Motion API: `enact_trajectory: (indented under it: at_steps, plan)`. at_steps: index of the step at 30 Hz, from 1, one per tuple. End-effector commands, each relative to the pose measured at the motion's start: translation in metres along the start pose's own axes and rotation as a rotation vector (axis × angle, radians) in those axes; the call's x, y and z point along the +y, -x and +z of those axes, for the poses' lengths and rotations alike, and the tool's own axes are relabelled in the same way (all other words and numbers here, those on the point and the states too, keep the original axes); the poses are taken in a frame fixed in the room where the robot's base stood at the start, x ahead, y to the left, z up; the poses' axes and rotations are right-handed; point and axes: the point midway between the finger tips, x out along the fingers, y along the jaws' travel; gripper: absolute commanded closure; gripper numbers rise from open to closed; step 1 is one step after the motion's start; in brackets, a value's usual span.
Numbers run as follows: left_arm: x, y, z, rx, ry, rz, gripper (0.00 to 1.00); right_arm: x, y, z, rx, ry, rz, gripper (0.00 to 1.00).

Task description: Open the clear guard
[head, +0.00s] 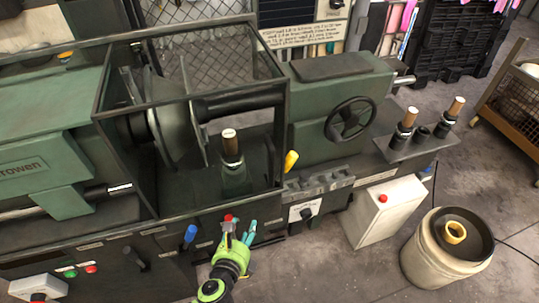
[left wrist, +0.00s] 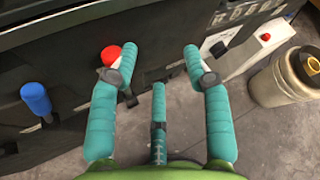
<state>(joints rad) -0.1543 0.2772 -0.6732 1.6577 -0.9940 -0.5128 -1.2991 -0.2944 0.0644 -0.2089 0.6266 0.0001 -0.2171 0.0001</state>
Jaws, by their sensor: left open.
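The clear guard (head: 190,102) is a dark-framed box with see-through panels in the head view. It stands down around the chuck (head: 172,130) and a wooden-handled tool post (head: 231,150). My left gripper (head: 240,230) is below the guard's front lower edge, at the machine's front panel. It is open with nothing between its teal fingers, which also show in the left wrist view (left wrist: 160,52). A red knob (left wrist: 110,55) is beside its left fingertip; whether they touch I cannot tell. My right gripper is not in view.
A blue-handled lever (head: 190,233) sticks out left of my gripper. A yellow handle (head: 291,160) is right of the guard. The tailstock with its black handwheel (head: 350,119) stands further right. A white box with a red button (head: 385,212) and a drum (head: 447,250) stand on the floor.

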Motion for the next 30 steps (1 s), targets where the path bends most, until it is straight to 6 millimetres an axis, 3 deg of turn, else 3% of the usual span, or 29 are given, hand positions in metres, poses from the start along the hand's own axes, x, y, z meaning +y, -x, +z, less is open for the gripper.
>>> enact_trajectory:
  at_steps: [1,3,6,8,12,24,30]
  plan:
    - [-0.042,0.015,0.039,-0.074,-0.144,-0.069,0.51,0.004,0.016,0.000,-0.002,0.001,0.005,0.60]
    - [-0.082,0.032,0.072,-0.170,-0.311,-0.131,0.51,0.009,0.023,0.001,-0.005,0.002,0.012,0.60]
    - [-0.120,0.054,0.106,-0.282,-0.474,-0.179,0.51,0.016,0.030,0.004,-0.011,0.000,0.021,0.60]
    - [-0.133,0.063,0.118,-0.326,-0.530,-0.192,0.51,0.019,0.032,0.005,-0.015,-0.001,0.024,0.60]
    - [-0.146,0.067,0.130,-0.370,-0.585,-0.199,0.51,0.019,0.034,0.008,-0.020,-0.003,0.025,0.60]
    - [-0.161,0.015,0.145,-0.368,-0.584,-0.200,0.51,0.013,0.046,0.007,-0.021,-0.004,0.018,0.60]
    - [-0.163,0.006,0.147,-0.366,-0.582,-0.199,0.51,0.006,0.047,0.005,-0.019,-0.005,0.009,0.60]
